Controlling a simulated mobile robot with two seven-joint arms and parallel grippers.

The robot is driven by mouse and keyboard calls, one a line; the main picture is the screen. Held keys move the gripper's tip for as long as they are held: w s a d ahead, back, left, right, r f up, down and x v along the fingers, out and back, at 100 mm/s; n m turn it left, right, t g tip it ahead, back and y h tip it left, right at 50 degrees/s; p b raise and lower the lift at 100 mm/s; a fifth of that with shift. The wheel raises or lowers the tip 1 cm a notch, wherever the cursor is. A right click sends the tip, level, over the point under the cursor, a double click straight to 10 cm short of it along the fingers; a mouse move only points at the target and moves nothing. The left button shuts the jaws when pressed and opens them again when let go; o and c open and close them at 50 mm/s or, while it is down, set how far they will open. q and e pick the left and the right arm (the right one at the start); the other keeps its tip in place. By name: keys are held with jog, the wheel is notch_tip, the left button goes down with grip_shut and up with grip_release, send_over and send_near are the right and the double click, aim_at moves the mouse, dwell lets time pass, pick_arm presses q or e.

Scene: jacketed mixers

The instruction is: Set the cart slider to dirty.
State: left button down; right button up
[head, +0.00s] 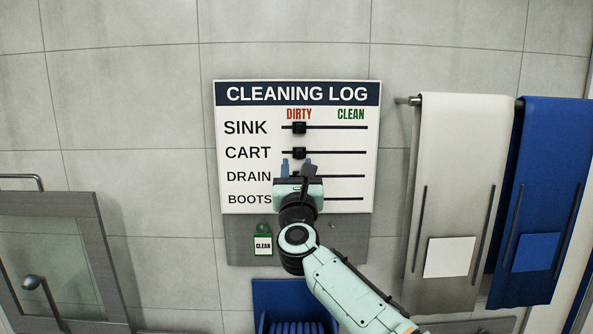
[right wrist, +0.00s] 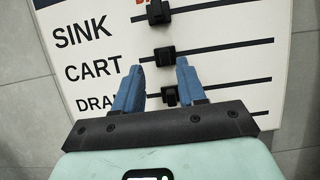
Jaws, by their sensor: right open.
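The CLEANING LOG board (head: 236,93) hangs on the wall, with red DIRTY and green CLEAN headings. The black cart slider (head: 299,153) sits near the left of its line, below the DIRTY heading; it also shows in the right wrist view (right wrist: 164,57). My right gripper (head: 297,164) is open just below the cart slider. In the right wrist view its blue fingers (right wrist: 159,65) point up toward the cart slider, with tips just short of or beside it; contact cannot be told. My left gripper is not in view.
The sink slider (head: 299,128) stands above, also under DIRTY. The drain slider (right wrist: 170,95) appears between my fingers in the right wrist view. A CLEAN tag (head: 263,245) hangs below the board. White (head: 452,150) and blue (head: 545,170) aprons hang at right.

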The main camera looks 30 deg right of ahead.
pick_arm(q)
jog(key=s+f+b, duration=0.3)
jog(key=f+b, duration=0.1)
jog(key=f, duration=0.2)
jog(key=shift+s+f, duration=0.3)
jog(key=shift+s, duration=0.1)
pick_arm(e)
jog(key=v, duration=0.9)
jog(key=shift+s, duration=0.4)
jog(key=shift+a, duration=0.15)
